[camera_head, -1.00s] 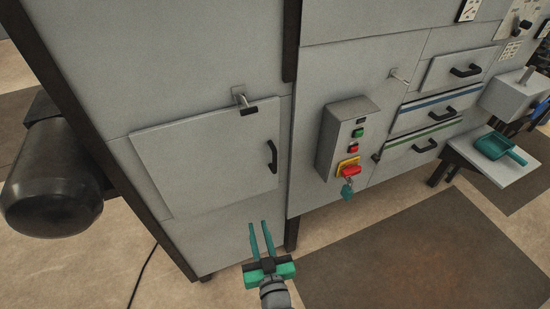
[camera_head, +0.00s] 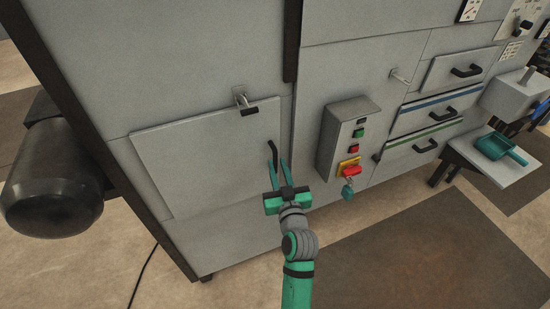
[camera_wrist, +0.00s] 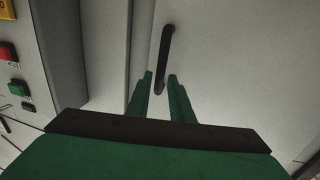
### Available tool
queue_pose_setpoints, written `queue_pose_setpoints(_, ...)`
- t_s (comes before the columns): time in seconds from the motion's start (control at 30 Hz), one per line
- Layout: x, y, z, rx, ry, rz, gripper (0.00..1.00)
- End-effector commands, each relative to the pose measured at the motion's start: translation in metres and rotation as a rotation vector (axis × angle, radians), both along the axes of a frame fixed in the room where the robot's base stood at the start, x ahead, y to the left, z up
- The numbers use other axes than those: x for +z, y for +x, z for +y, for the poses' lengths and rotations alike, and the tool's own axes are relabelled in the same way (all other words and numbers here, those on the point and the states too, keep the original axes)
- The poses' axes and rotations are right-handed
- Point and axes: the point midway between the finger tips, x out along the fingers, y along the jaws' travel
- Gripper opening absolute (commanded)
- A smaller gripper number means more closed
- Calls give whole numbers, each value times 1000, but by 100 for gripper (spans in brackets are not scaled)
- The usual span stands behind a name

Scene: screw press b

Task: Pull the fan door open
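The fan door (camera_head: 195,160) is a light grey square panel low on the machine's left part, and it looks shut. Its black bar handle (camera_head: 273,152) is near its right edge; the gripper hides the handle's lower part in the head view. In the wrist view the handle (camera_wrist: 166,55) stands upright, its lower end between the green fingertips. My gripper (camera_head: 278,167) is green with two fingers apart, one on each side of the handle's lower end. The wrist view shows the open fingers (camera_wrist: 161,76) with a gap between them; I cannot tell whether either touches the handle.
A latch (camera_head: 243,101) sits at the door's top edge. A black motor (camera_head: 52,180) is at left. Drawers and a shelf with a teal dustpan (camera_head: 498,147) are further right.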

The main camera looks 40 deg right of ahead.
Motion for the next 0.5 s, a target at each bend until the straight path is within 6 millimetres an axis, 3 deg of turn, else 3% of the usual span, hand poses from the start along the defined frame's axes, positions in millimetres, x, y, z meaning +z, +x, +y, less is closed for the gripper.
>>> queue_pose_setpoints(0.2,0,28,-13,1,0,0,20)
queue_pose_setpoints(0.5,0,40,-18,0,1,0,20)
